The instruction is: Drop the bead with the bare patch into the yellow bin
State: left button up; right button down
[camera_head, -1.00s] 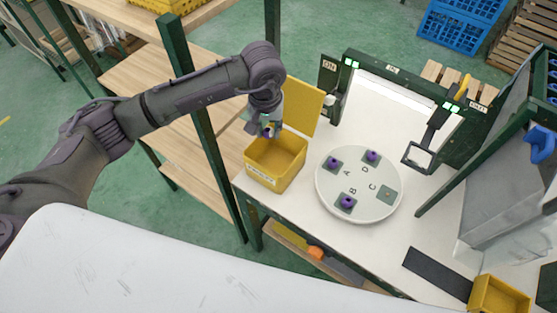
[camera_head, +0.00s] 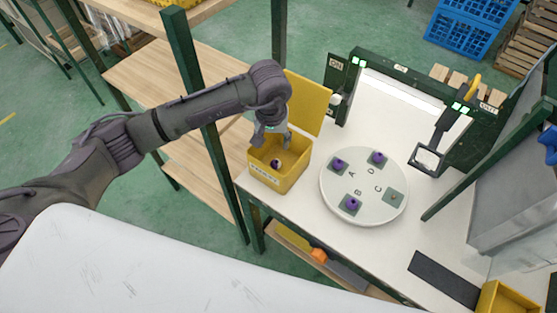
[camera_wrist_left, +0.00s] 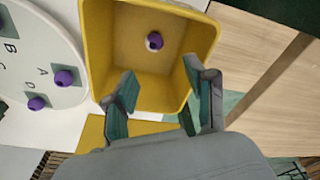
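The bead with the bare patch (camera_head: 276,164) is purple with a pale spot and shows inside the outline of the yellow bin (camera_head: 267,178). In the left wrist view the bead (camera_wrist_left: 154,41) is seen against the floor of the bin (camera_wrist_left: 112,55), clear of the fingers; I cannot tell if it rests there or is falling. My left gripper (camera_head: 273,139) is open and empty over the bin, and its spread fingers also show in the left wrist view (camera_wrist_left: 163,106). My right gripper is not in view.
A round white tray (camera_head: 375,207) right of the bin holds purple beads on pads A, B and D; pad C (camera_head: 394,197) is empty. A raised yellow lid or panel (camera_head: 308,100) stands behind the bin. A green shelf post (camera_head: 205,110) stands left of it.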

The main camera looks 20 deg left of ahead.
pick_arm(q)
notch_tip(320, 180, up, 12)
jog(key=s, duration=0.1)
jog(key=shift+s, duration=0.2)
dwell(0.4)
jog(key=shift+d, duration=0.15)
